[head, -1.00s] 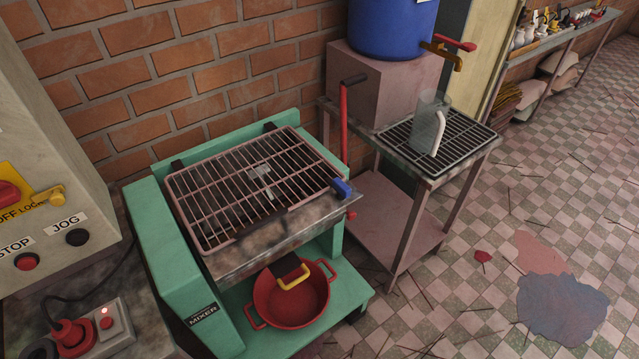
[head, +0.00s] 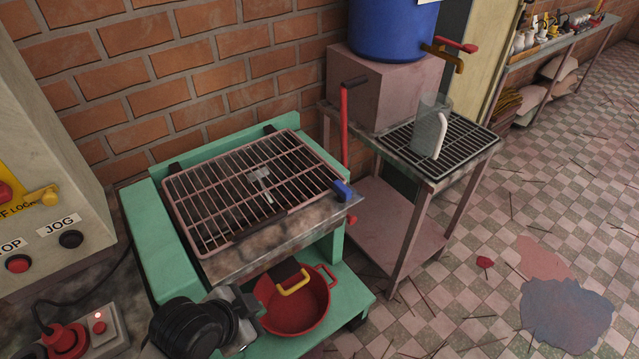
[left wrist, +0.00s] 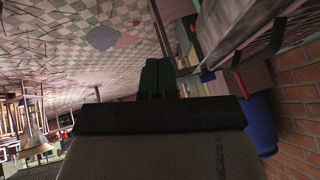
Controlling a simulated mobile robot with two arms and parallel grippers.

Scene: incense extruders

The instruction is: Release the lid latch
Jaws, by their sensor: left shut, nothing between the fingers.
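The mixer's lid is a pinkish wire grate (head: 205,170) lying flat over the trough of the green mixer (head: 150,240). A small blue latch (head: 342,190) sits at the grate's front right corner. My right gripper is out of view.
A red pot (head: 290,318) sits on the mixer's lower shelf, below a yellow handle (head: 295,283). A red lever (head: 344,130) stands behind the latch. To the right is a stand with a clear jug (head: 432,125). A control box (head: 40,130) is at left.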

